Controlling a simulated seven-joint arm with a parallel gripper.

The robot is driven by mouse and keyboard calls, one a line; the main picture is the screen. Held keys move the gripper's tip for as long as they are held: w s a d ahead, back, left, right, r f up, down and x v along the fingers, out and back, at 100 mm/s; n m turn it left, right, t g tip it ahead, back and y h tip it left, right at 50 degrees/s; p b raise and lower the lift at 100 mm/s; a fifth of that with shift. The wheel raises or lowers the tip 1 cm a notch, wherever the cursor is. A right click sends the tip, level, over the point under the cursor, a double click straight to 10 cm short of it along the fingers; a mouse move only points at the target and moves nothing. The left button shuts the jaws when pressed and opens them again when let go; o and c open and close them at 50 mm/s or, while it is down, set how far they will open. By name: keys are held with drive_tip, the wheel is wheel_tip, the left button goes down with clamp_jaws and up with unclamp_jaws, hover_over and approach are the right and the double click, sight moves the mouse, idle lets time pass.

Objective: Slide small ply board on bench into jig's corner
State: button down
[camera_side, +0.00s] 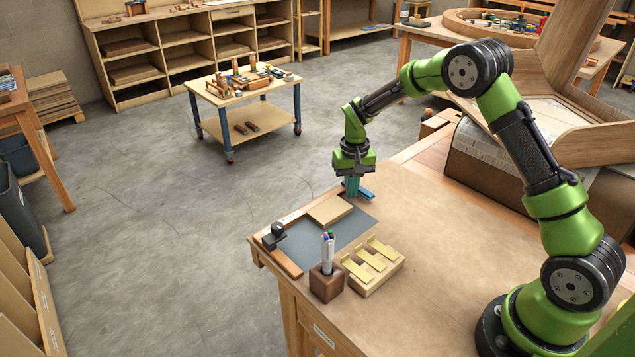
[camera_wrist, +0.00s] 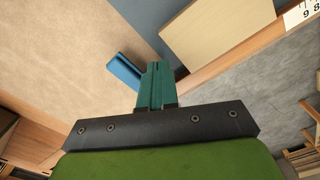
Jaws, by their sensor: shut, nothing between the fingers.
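The small ply board (camera_side: 330,210) is a pale tan rectangle lying flat on a dark grey mat (camera_side: 345,233) at the bench's far edge. It also shows in the wrist view (camera_wrist: 220,35), with one long side close along a wooden rail (camera_wrist: 235,57); I cannot tell if they touch. The jig's other wooden strip (camera_side: 284,262) crosses the mat's left end, with a gap between it and the board. My gripper (camera_side: 352,187) has teal fingers (camera_wrist: 156,85), shut and empty, just right of the board. Fingertip contact with the bench is unclear.
A blue bar (camera_side: 366,192) lies beside my fingers, also in the wrist view (camera_wrist: 125,72). A black knob (camera_side: 274,236) stands at the jig's left end. The bench right of these is clear.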

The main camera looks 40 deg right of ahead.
sight(314, 223)
drive_tip(key=shift+f, duration=0.3)
drive_tip(key=shift+f, duration=0.4)
drive_tip(key=shift+r, duration=0.2)
idle(0.4)
drive_tip(key=shift+a, duration=6.4)
drive_tip(key=shift+d, duration=0.15)
